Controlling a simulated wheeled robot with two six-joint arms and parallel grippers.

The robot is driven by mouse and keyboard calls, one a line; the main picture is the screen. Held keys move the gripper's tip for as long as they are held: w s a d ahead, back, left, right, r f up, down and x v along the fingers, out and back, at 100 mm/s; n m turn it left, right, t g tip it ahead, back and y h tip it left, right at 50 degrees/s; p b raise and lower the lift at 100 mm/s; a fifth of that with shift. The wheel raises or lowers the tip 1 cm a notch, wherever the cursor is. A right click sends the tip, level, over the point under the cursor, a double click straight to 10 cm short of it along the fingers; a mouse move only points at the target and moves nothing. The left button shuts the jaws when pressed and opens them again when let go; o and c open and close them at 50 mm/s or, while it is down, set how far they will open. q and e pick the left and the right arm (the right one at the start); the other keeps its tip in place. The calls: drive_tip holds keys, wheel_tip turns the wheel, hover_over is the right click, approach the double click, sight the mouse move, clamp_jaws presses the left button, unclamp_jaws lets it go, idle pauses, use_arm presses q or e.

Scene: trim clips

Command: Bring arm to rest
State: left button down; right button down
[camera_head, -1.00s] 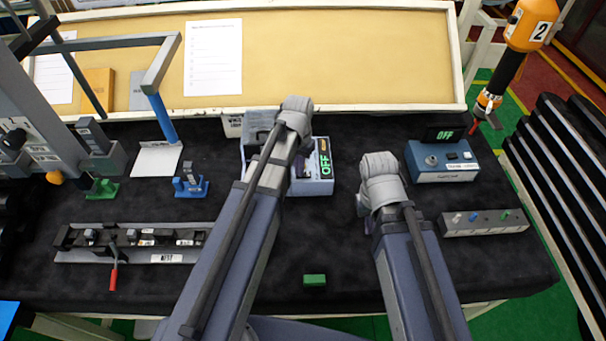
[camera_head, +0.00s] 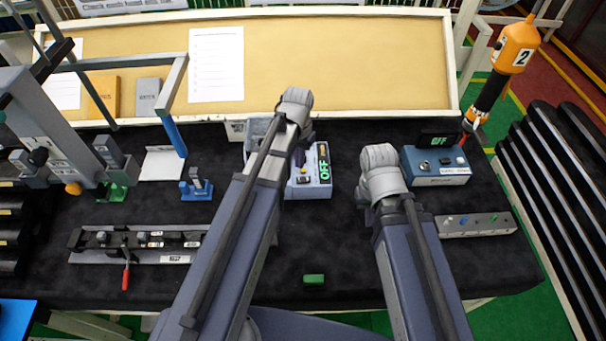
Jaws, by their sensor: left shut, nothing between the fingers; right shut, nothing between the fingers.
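My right arm (camera_head: 412,262) reaches up to a similar joint, left of a blue device with a dark OFF display (camera_head: 437,181). Both arms look folded at these joints. The parts beyond them are hidden behind the upper links, so neither gripper shows.
A dark-covered table (camera_head: 345,245) carries a clip fixture with a red lever (camera_head: 125,277), a blue holder (camera_head: 196,190), a green block (camera_head: 314,281) and a grey button strip (camera_head: 476,225). An orange tool (camera_head: 515,47) hangs at the right.

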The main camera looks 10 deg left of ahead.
use_arm(q)
drive_tip(key=shift+r, duration=0.3)
drive_tip(key=s+d+f+b, duration=0.3)
drive_tip(key=s+d, duration=0.2)
drive_tip(key=s, duration=0.2)
drive_tip(key=s+d+f+m+y+b, duration=0.1)
drive_tip(key=s+d+f+b, duration=0.2)
drive_tip(key=s+d, duration=0.2)
drive_tip(key=shift+s+d+f+b, duration=0.25)
drive_tip(key=shift+s+f+b, duration=0.15)
drive_tip(key=shift+s, duration=0.75)
